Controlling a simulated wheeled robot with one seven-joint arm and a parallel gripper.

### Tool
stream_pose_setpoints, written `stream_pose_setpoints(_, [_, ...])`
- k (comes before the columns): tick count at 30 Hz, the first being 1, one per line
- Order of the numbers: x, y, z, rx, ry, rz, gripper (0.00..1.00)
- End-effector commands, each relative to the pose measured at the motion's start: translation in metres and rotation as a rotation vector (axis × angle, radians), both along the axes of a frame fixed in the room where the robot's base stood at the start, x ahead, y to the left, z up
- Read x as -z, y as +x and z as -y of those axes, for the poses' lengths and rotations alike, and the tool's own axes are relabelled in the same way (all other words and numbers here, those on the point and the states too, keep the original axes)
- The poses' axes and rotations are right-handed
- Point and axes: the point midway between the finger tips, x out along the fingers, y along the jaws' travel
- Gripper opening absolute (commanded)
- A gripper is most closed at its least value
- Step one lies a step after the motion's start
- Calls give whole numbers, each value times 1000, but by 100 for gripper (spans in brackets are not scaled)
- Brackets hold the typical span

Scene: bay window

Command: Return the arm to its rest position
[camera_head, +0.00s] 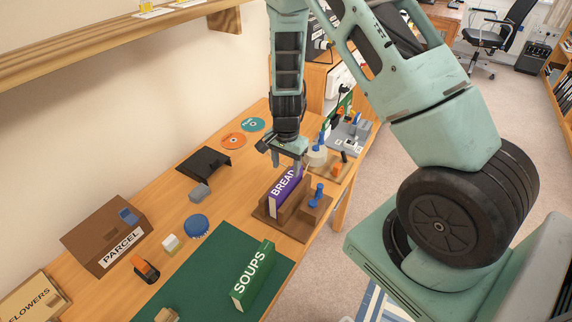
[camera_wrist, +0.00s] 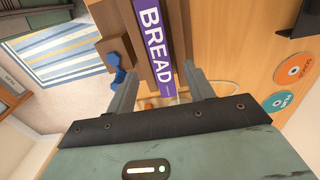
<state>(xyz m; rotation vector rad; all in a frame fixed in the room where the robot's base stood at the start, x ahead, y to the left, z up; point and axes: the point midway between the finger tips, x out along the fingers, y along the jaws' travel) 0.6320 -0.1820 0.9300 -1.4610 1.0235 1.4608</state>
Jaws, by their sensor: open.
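My gripper (camera_head: 286,160) is at the end of my arm, pointing down over the table beside the purple book lettered BREAD (camera_head: 284,193). Its two fingers (camera_wrist: 166,90) are apart in the wrist view, with the book's spine showing between and beyond them. The BREAD book (camera_wrist: 155,35) stands upright in a brown wooden holder (camera_head: 271,227). I cannot tell whether the fingers touch the book. My arm reaches out across the right side of the head view and comes down from the top middle.
A green SOUPS book (camera_head: 252,275) stands on a dark green mat (camera_head: 214,262). A PARCEL box (camera_head: 105,236), a blue round thing (camera_head: 197,226) and a black stand (camera_head: 203,162) are to the left. Blue-knobbed items (camera_head: 318,155) stand behind the gripper. A shelf (camera_head: 110,35) runs above the table.

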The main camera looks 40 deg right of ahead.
Motion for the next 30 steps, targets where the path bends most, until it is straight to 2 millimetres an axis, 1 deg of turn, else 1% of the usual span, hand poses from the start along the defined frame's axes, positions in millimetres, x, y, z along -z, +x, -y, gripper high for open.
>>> stream_pose_setpoints(1, [-3,0,0,0,0,0,53])
stream_pose_setpoints(17, [-2,0,0,-1,0,0,53])
stream_pose_setpoints(19, [-7,0,-8,-27,10,3,53])
stream_pose_setpoints(20, [-11,1,-14,-48,17,5,53])
stream_pose_setpoints(23, [-33,-2,-51,-179,56,18,53])
stream_pose_setpoints(25, [-58,-10,-88,-328,93,30,53])
stream_pose_setpoints(26, [-69,-16,-104,-401,109,34,53])
stream_pose_setpoints(27, [-84,-26,-126,-505,127,41,53])
stream_pose_setpoints(28, [-96,-34,-143,-585,139,47,53])
stream_pose_setpoints(30, [-120,-58,-175,-770,160,56,53])
